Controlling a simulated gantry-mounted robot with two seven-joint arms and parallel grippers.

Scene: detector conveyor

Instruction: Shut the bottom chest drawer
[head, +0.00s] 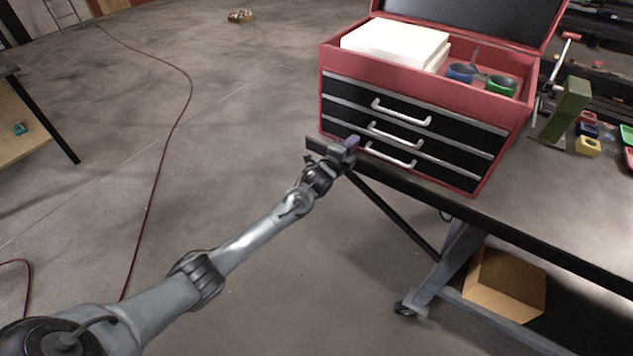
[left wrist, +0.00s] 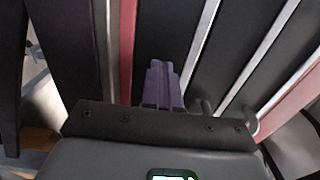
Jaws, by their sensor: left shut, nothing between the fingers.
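The red tool chest (head: 497,101) stands on the dark table with three black drawers, each with a pale bar handle. The bottom drawer (head: 437,172) is the lowest black front, with its handle (head: 390,157) in the middle; its front looks about flush with the drawers above. My left gripper (head: 352,143) is at the left part of the bottom drawer, left of its handle. In the left wrist view its purple fingers (left wrist: 162,82) are shut together, pointing at a black drawer front (left wrist: 175,35); I cannot tell whether they touch it. My right gripper is not in view.
The chest lid is up; white boxes (head: 394,43) and tape rolls (head: 461,72) sit in its top. A green block (head: 569,106) and small coloured parts lie right of the chest. The table's front edge (head: 540,246) runs just below the drawers.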

